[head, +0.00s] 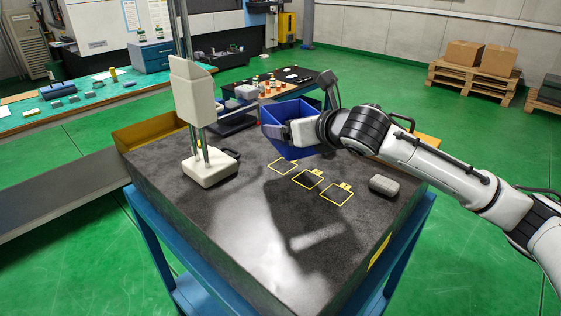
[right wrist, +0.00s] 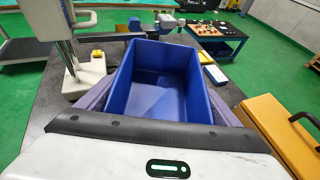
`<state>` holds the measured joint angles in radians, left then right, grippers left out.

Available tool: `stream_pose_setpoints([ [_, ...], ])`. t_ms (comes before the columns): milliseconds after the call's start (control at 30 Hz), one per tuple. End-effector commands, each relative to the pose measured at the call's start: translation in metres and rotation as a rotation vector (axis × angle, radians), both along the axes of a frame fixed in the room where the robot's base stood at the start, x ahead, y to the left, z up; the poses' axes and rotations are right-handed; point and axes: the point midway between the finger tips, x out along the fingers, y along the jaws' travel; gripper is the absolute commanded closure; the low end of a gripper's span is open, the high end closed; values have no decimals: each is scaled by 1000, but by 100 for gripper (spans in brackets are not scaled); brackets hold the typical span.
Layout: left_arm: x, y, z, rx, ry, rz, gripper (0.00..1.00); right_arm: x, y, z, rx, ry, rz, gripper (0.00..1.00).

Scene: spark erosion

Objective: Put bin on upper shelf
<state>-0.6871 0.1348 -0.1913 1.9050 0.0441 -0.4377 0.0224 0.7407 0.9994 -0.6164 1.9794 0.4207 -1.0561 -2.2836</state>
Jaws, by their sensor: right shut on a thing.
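The blue bin (head: 286,114) is open-topped and held above the far part of the dark stone table (head: 235,240). My right gripper (head: 302,132) is shut on it, with its arm reaching in from the right. In the right wrist view the bin (right wrist: 155,78) fills the middle, looks empty inside, and has the gripper's fingers along its two sides. My left gripper is not in view. No shelf clearly marked as the upper one shows. A blue-framed cart (right wrist: 215,36) with a dark top and a lower level stands beyond the table.
A white height stand (head: 208,168) stands on the table's left part. Yellow outlines (head: 308,179) mark the middle, and a grey block (head: 383,185) lies at the right. A yellow case (right wrist: 283,128) is beside the bin. The table's front is clear. Pallets with boxes (head: 475,68) stand far right.

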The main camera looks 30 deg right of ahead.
Motion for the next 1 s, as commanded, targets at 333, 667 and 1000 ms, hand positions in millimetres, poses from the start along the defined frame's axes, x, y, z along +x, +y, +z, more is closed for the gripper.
stream_pose_setpoints([
  [333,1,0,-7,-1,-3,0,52,3,-5,-56,3,-4,-1,50],
  [667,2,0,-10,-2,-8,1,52,2,-4,-92,3,-1,-1,50],
  [1000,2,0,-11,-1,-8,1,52,3,-4,-98,1,-5,0,50],
])
